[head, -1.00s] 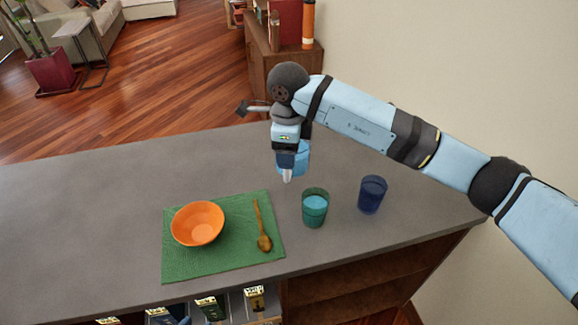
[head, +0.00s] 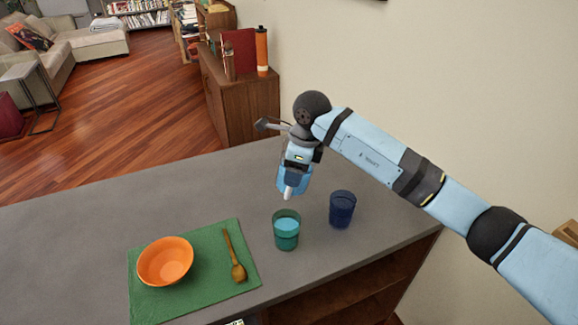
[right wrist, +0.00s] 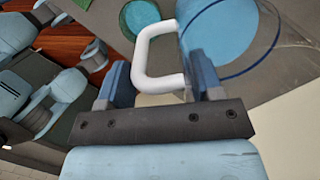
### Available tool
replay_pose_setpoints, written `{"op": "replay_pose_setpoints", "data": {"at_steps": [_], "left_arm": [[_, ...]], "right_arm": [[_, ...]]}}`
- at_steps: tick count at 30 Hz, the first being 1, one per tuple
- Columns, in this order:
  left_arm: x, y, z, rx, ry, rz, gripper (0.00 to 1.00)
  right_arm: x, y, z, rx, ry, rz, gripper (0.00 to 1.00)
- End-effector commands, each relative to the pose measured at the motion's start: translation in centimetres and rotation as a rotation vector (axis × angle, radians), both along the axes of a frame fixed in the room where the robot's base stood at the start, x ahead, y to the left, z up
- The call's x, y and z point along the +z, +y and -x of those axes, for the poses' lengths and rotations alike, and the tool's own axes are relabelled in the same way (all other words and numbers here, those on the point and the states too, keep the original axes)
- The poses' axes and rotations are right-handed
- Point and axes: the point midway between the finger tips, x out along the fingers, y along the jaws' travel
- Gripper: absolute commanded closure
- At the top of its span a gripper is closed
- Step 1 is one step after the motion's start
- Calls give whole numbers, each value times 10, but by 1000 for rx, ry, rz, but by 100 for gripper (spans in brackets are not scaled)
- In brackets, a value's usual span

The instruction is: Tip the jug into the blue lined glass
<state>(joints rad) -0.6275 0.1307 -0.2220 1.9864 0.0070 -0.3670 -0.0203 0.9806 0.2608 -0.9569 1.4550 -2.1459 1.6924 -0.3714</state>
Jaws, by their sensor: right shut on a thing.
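The clear jug (right wrist: 222,32) with blue contents and a white handle (right wrist: 143,58) fills the upper right of the right wrist view. My right gripper (head: 290,188) is shut on its handle above the counter. In the head view the gripper mostly hides the jug, so its tilt is hard to tell. The dark blue glass (head: 342,210) stands upright on the counter, right of and below the gripper. A green glass (head: 286,231) with light blue contents stands just below the gripper; it also shows in the right wrist view (right wrist: 140,16). My left gripper is not in view.
A green mat (head: 205,290) holds an orange bowl (head: 165,261) and a wooden spoon (head: 236,262), left of the glasses. The grey counter (head: 110,225) is clear behind the mat. A wall rises at the right; a wooden cabinet (head: 245,100) stands beyond the counter.

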Motion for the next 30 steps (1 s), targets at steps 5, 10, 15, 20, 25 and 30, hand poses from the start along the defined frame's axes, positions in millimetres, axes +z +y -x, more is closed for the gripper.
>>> {"op": "replay_pose_setpoints", "data": {"at_steps": [5, 10, 15, 20, 25, 30], "left_arm": [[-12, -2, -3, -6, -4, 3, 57], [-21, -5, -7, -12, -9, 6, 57], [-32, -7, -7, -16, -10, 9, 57], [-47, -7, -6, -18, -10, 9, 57], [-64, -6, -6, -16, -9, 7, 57], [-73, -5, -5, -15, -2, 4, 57]], "right_arm": [[-16, -10, 3, 0, -24, -86, 100], [-28, -20, 5, -1, -48, -164, 100], [-40, -29, 8, -1, -69, -244, 100], [-47, -39, 11, -3, -103, -365, 100], [-50, -49, 14, -1, -136, -483, 100], [-45, -54, 15, 1, -159, -557, 100]]}}
